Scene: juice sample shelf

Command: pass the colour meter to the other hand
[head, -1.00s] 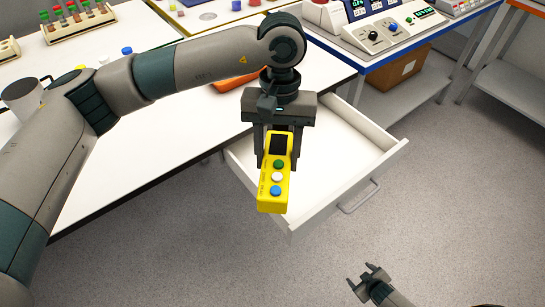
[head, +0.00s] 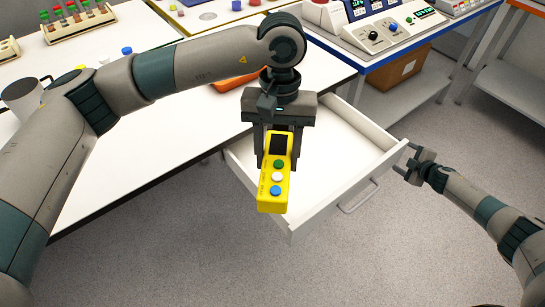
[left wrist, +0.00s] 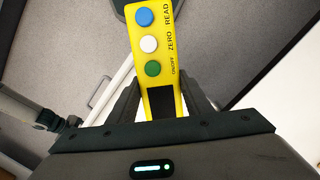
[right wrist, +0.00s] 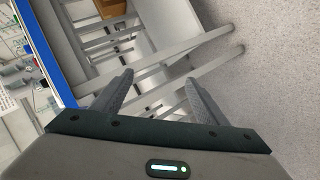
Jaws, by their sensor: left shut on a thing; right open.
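The colour meter (head: 276,175) is a yellow handheld box with a dark screen and green, white and blue buttons. My right gripper (head: 405,162) is open and empty at the right, beyond the drawer's front corner and apart from the meter. Its empty fingers (right wrist: 155,95) also show in the right wrist view.
The white drawer (head: 345,195) stands open under the table (head: 150,150). A bench with instruments (head: 375,35) is at the back right, with a cardboard box (head: 398,70) below it. Open floor (head: 400,250) lies in front of the drawer.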

